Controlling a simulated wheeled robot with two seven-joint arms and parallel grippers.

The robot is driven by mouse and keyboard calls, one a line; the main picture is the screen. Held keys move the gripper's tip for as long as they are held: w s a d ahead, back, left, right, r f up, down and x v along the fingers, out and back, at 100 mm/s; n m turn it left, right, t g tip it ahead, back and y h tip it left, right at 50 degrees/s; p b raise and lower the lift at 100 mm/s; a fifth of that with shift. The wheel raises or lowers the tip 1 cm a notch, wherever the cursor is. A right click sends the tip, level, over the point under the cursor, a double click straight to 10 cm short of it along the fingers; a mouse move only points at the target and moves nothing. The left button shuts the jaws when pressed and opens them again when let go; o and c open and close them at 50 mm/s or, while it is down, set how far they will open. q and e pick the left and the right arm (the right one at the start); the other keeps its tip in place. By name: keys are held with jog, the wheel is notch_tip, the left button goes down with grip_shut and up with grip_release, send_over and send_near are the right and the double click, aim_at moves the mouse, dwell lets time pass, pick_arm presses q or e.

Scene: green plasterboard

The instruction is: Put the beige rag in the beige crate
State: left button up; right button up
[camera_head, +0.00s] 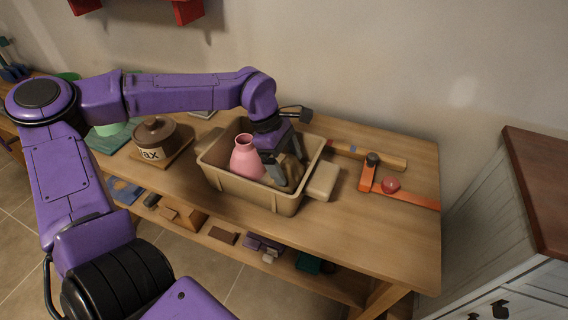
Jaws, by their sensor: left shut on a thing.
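The beige crate (250,192) stands on the wooden table, with a pink vase (246,160) inside it. My left gripper (283,180) reaches down into the crate, to the right of the vase. It is shut on the beige rag (293,168), which shows only partly between and behind the fingers. The rag is inside the crate's outline; I cannot tell whether it touches the crate floor. My right gripper does not show.
A brown lidded pot (155,139) stands on a board left of the crate. An orange tool (400,197), a red round thing (390,185) and a wooden rolling pin-like piece (368,156) lie to the right. The table's front right (380,240) is clear.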

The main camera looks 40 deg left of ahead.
pick_arm(q)
jog(key=shift+f, duration=1)
jog(key=o, duration=0.8)
jog(key=shift+f, duration=0.1)
jog(key=v, duration=1.2)
